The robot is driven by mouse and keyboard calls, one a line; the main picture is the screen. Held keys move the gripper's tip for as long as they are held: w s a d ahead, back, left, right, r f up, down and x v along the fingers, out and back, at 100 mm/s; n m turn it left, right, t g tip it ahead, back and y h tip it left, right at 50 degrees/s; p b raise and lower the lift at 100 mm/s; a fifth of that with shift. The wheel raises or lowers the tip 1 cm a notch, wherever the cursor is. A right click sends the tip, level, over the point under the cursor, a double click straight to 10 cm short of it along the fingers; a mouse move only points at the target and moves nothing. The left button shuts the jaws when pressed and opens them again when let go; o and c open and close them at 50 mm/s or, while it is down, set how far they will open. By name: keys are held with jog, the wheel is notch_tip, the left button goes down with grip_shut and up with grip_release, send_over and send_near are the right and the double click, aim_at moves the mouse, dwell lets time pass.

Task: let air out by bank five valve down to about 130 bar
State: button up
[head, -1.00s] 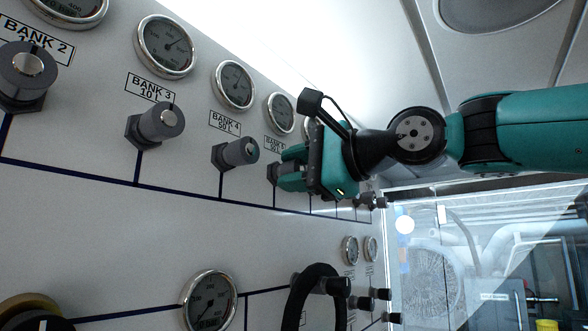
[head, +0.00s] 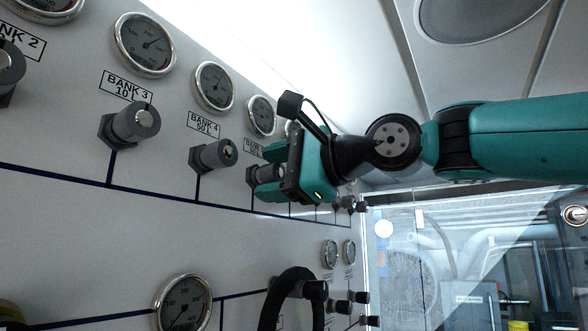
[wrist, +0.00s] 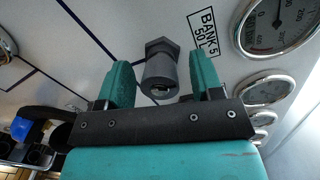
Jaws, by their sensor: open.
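The bank five valve (wrist: 160,70) is a grey round knob on a dark hex base, standing out from the panel. It also shows in the head view (head: 265,172), partly covered by my gripper. Its label, BANK 5 50 L (wrist: 207,33), is beside it. The bank five gauge (wrist: 275,25) is cut off at the top right of the wrist view; it also shows small in the head view (head: 262,115), and I cannot read its value surely. My gripper (wrist: 162,82) is open, with its teal fingers on either side of the knob and visible gaps between.
The bank four valve (head: 215,155) and bank three valve (head: 130,126) stand to the left, with gauges above. A black handwheel (head: 288,298) sits lower on the panel. Open room lies right of the panel, before a glazed wall (head: 470,250).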

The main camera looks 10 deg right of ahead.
jog(key=b+v, duration=0.5)
jog(key=v, duration=1.2)
jog(key=shift+d, duration=0.2)
jog(key=shift+s, duration=0.1)
dwell(1.5)
